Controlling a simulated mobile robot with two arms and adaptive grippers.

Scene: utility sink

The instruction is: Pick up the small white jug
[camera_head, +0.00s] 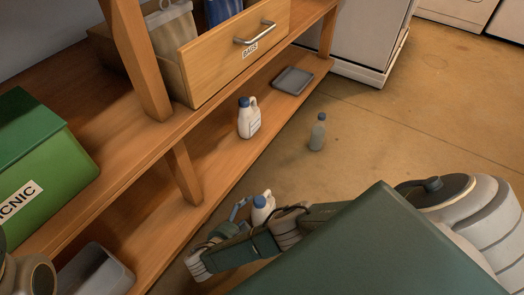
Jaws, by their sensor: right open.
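A white jug with a blue cap (263,210) shows at the bottom centre, partly hidden behind my right arm. My right gripper (266,206) is open at this jug, with a bluish finger part to its left and a dark part to its right. Whether they touch the jug cannot be told. Another white jug (250,119), with a blue cap and a label, stands upright on the lower shelf, apart from the gripper. My left gripper is not in view.
The wooden shelf unit (185,172) runs diagonally, with a drawer (225,62) above the lower shelf. A grey tray (293,80) lies on that shelf. A grey bottle (318,133) stands on the floor. A green picnic box (50,170) is at left. Floor at right is clear.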

